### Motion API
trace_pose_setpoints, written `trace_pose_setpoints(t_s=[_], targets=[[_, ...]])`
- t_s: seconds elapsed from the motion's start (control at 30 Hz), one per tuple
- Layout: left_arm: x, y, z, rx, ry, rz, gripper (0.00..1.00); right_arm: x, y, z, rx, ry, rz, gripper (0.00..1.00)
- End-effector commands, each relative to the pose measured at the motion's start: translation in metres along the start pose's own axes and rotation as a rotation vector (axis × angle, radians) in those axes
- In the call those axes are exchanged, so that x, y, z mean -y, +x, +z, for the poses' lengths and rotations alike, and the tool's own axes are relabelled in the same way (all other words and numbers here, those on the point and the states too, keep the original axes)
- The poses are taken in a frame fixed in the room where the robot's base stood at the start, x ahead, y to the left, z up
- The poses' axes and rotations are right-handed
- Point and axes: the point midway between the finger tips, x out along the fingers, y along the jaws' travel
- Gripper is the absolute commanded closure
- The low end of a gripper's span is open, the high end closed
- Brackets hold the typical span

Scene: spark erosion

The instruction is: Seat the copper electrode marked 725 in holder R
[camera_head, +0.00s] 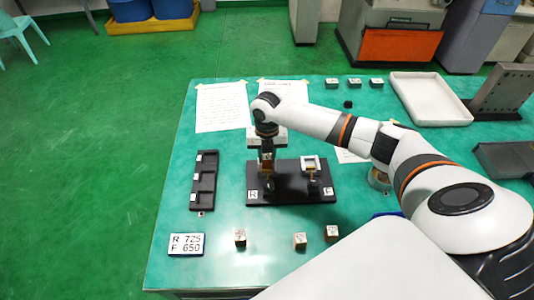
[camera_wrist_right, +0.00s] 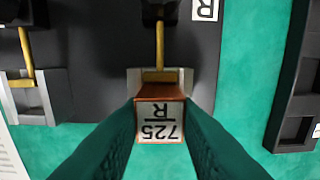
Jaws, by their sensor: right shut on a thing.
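My right gripper (camera_head: 266,160) is over the R end of a black base plate (camera_head: 290,194). In the right wrist view the gripper (camera_wrist_right: 160,118) is shut on the copper electrode (camera_wrist_right: 160,92), whose white label reads 725 and R. The electrode lies against the grey jaws of holder R (camera_wrist_right: 132,80), under a brass bar (camera_wrist_right: 160,45); I cannot tell how deep it sits. The R tag (camera_wrist_right: 206,8) is beside the holder. Holder F (camera_head: 312,172) stands at the plate's right. My left gripper is not in view.
A card (camera_head: 186,244) reads R 725, F 650. A black rack (camera_head: 204,180) lies left of the plate. Loose blocks (camera_head: 240,237) stand along the front, and others (camera_head: 354,82) at the back. A white tray (camera_head: 430,98) is at the back right.

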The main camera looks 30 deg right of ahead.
Motion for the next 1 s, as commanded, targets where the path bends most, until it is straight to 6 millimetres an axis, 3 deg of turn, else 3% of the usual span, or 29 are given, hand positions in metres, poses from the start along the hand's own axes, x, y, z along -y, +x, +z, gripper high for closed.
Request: trace_pose_setpoints(t_s=[0.87, 0.9, 1.0], targets=[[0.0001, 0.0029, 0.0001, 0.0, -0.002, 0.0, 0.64, 0.0002, 0.0105, -0.0003, 0.0, 0.001, 0.0, 1.0], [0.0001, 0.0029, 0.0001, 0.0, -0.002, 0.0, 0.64, 0.0002, 0.0108, -0.0004, 0.0, 0.001, 0.0, 0.71], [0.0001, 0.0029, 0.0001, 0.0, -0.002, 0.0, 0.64, 0.0002, 0.0107, -0.0003, 0.0, 0.001, 0.0, 0.55]])
